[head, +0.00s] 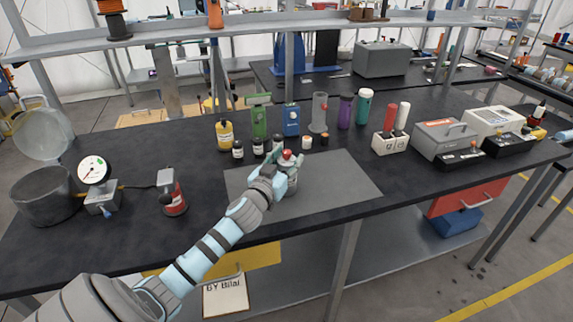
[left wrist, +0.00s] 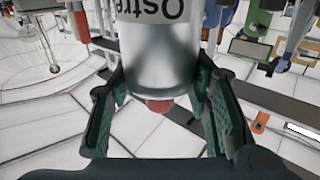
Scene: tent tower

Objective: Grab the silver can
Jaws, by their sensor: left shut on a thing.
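The silver can (head: 291,158), with a red top, is at my left gripper (head: 281,172) over the back part of the grey mat (head: 335,183) in the head view. In the left wrist view the can (left wrist: 156,62) fills the middle. It shows a shiny metal body, a pale label with upside-down lettering and a red knob. Green-grey fingers stand on both sides of it, shut on it. In the head view the gripper hides part of the can, and I cannot tell whether it touches the mat. My right gripper is in neither view.
Several bottles and small jars stand just behind the can, including a yellow bottle (head: 225,134) and a blue container (head: 291,120). A red-and-grey can (head: 172,193) and a pot (head: 48,195) stand at left. A white holder (head: 389,144) is at right. The mat's right part is clear.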

